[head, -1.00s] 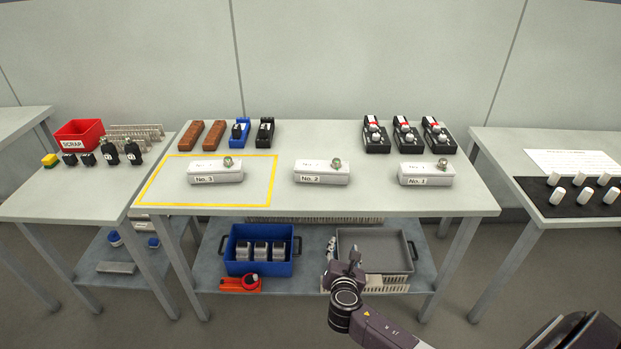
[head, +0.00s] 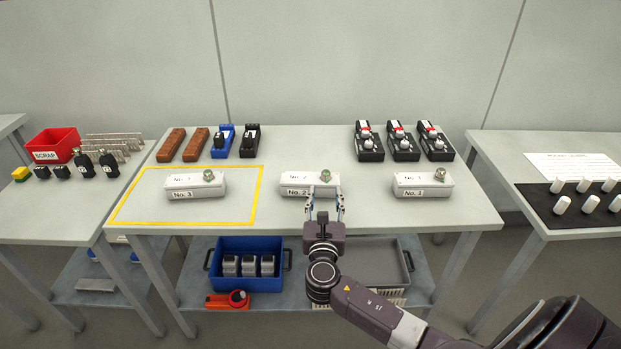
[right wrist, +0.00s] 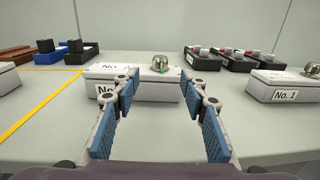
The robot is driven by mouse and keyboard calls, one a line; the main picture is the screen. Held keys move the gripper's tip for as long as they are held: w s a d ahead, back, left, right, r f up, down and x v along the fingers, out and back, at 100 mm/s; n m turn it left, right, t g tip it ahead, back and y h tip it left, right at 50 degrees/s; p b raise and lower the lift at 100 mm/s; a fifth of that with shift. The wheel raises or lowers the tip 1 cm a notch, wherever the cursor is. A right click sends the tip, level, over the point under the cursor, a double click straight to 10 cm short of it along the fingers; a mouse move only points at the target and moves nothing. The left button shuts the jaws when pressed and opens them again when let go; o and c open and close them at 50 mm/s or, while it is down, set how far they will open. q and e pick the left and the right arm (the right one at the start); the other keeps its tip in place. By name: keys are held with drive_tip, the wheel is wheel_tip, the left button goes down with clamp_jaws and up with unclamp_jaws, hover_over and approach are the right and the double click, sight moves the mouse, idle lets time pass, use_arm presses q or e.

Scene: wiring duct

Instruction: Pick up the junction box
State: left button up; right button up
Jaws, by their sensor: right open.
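Three white boxes, each with a number label and a metal fitting on top, stand in a row on the middle table: No. 3 (head: 180,184), No. 2 (head: 295,180) and No. 1 (head: 424,181). I take these for the junction boxes. My right gripper (head: 324,192) is open and empty at the front of No. 2, partly covering it. In the right wrist view, No. 2 (right wrist: 150,92) lies beyond and between the blue-padded fingers (right wrist: 162,85), apparently untouched. No. 1 (right wrist: 285,86) is at the right there. My left gripper is not in view.
A yellow outline (head: 255,205) surrounds No. 3. Brown, blue and black parts and several black devices (head: 403,145) stand at the back. A blue crate (head: 235,282) and a grey tray (head: 400,262) are on the lower shelf. The tabletop between the boxes is clear.

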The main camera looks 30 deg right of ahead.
sight(326, 177)
drive_tip(key=shift+x, duration=0.95)
drive_tip(key=shift+w+d+r, duration=0.25)
drive_tip(key=shift+w+d, duration=0.15)
drive_tip(key=shift+w, duration=0.15)
drive_tip(key=x, duration=0.3)
drive_tip(key=shift+w+d+f, duration=0.1)
drive_tip(key=shift+w+d, duration=0.05)
drive_tip(key=shift+w, duration=0.05)
drive_tip(key=shift+w+d, duration=0.2)
drive_tip(key=shift+w, duration=0.05)
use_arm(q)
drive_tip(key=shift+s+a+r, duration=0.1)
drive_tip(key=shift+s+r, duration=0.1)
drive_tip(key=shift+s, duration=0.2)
use_arm(e)
drive_tip(key=shift+w, duration=0.1)
clamp_jaws()
